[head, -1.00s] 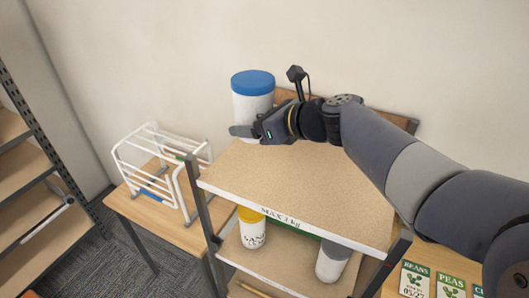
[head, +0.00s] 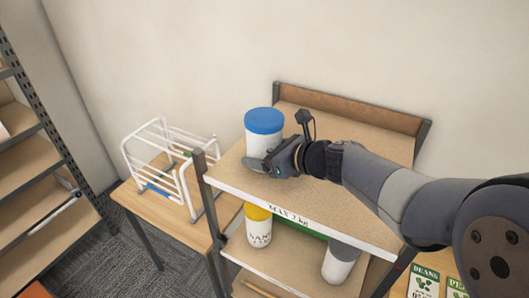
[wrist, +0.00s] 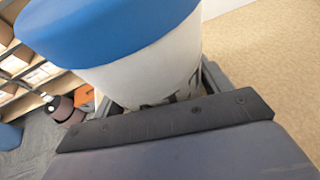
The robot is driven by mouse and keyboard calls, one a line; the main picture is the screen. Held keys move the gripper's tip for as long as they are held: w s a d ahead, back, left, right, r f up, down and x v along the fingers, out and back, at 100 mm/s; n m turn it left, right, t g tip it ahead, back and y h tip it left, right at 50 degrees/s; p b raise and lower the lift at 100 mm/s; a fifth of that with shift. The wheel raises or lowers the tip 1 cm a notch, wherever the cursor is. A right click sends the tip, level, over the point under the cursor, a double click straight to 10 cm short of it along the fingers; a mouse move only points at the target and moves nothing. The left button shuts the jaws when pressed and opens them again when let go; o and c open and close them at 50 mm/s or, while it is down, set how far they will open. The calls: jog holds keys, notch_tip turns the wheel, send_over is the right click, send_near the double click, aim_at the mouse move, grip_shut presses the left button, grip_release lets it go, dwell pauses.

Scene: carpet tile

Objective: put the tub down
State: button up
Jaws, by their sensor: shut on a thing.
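The tub (head: 264,136) is white with a blue lid and stands upright at the left part of the shelf unit's top board (head: 345,205) in the head view. My gripper (head: 262,164) is shut on the tub, low on its side. The tub also fills the upper middle of the wrist view (wrist: 150,75), between the fingers. The gripper hides the tub's base, so I cannot tell whether it touches the board.
The top board is clear to the right of the tub, with a raised back edge (head: 350,108). A yellow-lidded tub (head: 258,228) and a grey-topped white container (head: 340,262) stand on the shelf below. A white rack (head: 170,165) sits on the left table.

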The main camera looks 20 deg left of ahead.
jog(key=shift+r, duration=0.15)
jog(key=o, duration=1.8)
jog(key=shift+f, duration=0.25)
jog(key=shift+c, duration=0.2)
jog(key=shift+r, duration=0.25)
jog(key=b+v, duration=0.1)
jog(key=v, duration=1.1)
